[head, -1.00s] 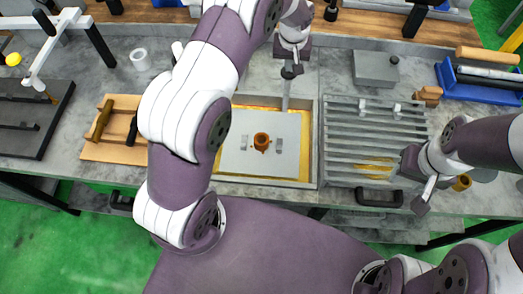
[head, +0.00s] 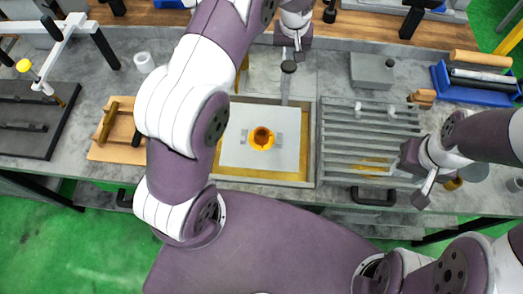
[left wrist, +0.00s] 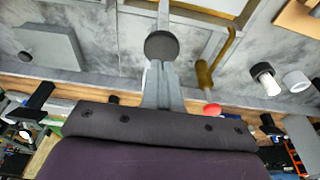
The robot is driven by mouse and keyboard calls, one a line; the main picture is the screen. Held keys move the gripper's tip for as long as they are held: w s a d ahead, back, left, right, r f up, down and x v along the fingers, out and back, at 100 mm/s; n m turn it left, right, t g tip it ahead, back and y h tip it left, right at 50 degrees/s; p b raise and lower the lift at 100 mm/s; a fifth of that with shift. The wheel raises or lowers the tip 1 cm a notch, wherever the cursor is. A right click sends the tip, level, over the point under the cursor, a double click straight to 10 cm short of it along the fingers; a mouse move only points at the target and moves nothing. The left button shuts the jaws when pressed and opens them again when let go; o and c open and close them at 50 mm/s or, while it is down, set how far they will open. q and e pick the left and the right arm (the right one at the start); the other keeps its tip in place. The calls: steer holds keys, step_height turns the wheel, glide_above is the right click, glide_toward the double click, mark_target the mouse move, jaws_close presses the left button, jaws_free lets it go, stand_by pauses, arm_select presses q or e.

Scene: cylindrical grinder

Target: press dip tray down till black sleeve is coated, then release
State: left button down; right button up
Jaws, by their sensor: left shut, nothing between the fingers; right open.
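The dip tray (head: 232,152), a pale plate, sits in a shallow framed basin with yellow liquid along its edges. At its centre stands a short round sleeve (head: 261,138), now bright amber outside with a dark brown middle; no black shows on it. A grey lever (head: 285,92) with a round black knob (head: 289,67) rises behind the plate; the knob also shows in the left wrist view (left wrist: 161,46). My left gripper (head: 292,54) is shut and empty, close to the knob; contact cannot be told. My right gripper (head: 425,190) is open and empty, right of the slatted rack.
The slatted rack (head: 370,148) adjoins the basin on the right. A wooden board (head: 103,152) lies left, partly behind my left arm. A grey box (head: 372,70) and a blue tray (head: 440,82) stand at back right. A white cup (head: 144,62) stands at back left.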

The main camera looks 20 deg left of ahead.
arm_select(q)
step_height(320, 180, up, 5)
steer(key=p, duration=0.3)
steer(key=shift+f, duration=0.15)
arm_select(e)
step_height(320, 180, up, 3)
steer(key=shift+r, duration=0.15)
stand_by(0.3)
